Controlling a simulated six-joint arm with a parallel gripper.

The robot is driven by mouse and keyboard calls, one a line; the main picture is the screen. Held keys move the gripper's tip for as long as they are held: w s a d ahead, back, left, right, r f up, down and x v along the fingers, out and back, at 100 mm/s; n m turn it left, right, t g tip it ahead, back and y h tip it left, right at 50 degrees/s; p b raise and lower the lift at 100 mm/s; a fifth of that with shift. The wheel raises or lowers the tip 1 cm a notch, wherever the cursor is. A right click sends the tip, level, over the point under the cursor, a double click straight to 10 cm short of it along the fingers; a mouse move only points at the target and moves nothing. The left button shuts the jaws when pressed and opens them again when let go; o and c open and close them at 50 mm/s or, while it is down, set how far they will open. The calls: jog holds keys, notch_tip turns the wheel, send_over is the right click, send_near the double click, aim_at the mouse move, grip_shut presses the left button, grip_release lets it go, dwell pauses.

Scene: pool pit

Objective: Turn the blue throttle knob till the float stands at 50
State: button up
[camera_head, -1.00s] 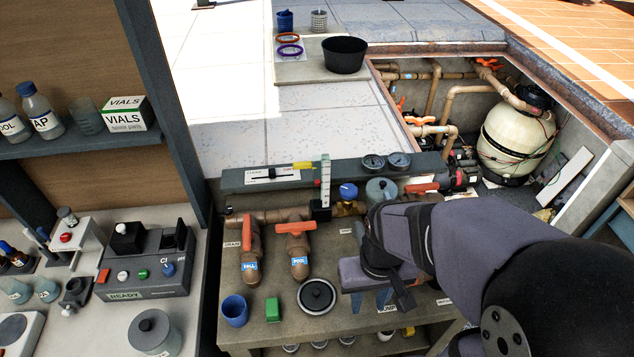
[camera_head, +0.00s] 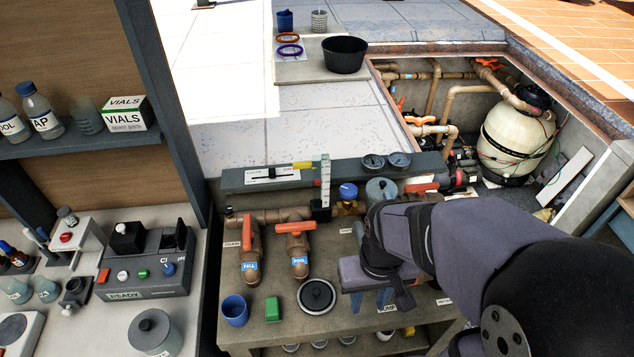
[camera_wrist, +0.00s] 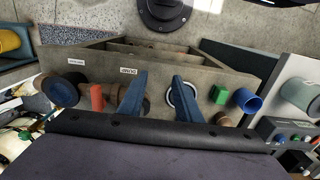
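The blue throttle knob (camera_head: 348,190) sits on a brass valve on the pipe at the back of the bench. Just left of it stands a pale upright gauge tube (camera_head: 325,181) with a scale. The float and its reading are too small to make out. My gripper (camera_head: 371,300) points down over the front right of the bench, in front of the knob and apart from it. Its two blue fingers are spread with nothing between them, as the wrist view (camera_wrist: 161,97) also shows. I cannot pick out the knob in the wrist view.
Two orange-handled valves (camera_head: 295,228) stand left of the gripper. A black round lid (camera_head: 317,296), green block (camera_head: 273,309) and blue cup (camera_head: 235,310) lie along the bench front. A grey lidded pot (camera_head: 381,190) stands right of the knob, close to my arm.

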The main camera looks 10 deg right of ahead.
jog(key=o, duration=0.7)
jog(key=shift+w, duration=0.2)
jog(key=shift+o, duration=0.2)
jog(key=n+t+y+b, duration=0.1)
jog(key=n+t+b, duration=0.25)
jog(key=b, duration=0.75)
send_near(349, 189)
jog(key=shift+s+a+f+m+t, duration=0.1)
jog(key=shift+s+f+m+t, duration=0.1)
jog(key=shift+f+m+t, duration=0.3)
jog(key=shift+p+x, duration=1.5)
jog(key=shift+x, duration=2.1)
jog(key=shift+c, duration=0.4)
jog(key=c, duration=1)
